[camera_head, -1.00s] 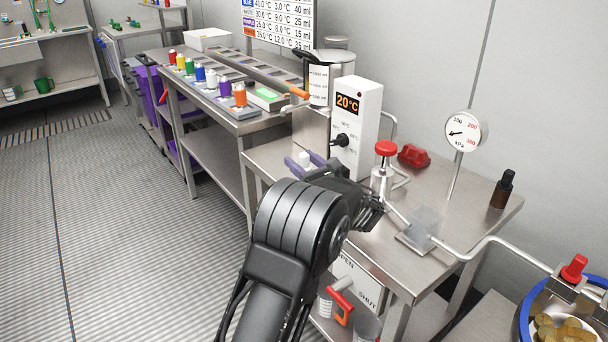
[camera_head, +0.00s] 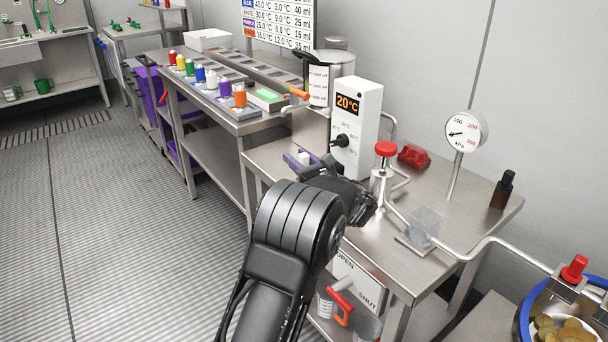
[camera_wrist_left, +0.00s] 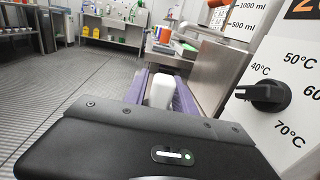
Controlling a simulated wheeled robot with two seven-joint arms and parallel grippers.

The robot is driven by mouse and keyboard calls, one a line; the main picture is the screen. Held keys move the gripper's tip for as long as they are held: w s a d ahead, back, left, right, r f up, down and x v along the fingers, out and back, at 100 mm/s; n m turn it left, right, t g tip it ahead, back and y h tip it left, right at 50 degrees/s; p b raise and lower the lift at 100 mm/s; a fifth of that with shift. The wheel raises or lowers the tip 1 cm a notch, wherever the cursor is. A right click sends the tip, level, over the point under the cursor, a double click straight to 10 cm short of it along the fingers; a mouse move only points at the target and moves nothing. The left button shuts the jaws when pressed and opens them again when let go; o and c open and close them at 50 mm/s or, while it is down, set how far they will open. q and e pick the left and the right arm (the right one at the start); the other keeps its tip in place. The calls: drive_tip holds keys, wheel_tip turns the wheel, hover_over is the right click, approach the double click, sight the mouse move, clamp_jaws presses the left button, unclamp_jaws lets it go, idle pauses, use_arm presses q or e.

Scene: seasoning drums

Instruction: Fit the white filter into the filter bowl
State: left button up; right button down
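My left gripper (camera_head: 303,161) is beside the temperature box, above the left edge of the steel bench. Its two purple fingers have a small white block between them, apparently the white filter (camera_wrist_left: 160,91); the wrist view shows a finger close against each side of it. My dark wrist hides the near end of the fingers in the head view. A clear box-like cup (camera_head: 425,219), possibly the filter bowl, stands on a small plate in the pipe line at the bench's right front. It is well away from the gripper. My right gripper is not in view.
A white temperature box (camera_head: 369,110) with a black knob, a red-knobbed valve (camera_head: 386,150), a red clamp-like item (camera_head: 414,156), a pressure gauge (camera_head: 466,131) and a dark bottle (camera_head: 502,190) stand on the bench. A pipe runs right to a blue-rimmed drum (camera_head: 530,310).

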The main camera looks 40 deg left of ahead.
use_arm(q)
clamp_jaws()
idle(0.4)
wheel_tip(320, 180, up, 10)
drive_tip(key=p, duration=0.1)
drive_tip(key=shift+p, duration=0.3)
idle(0.6)
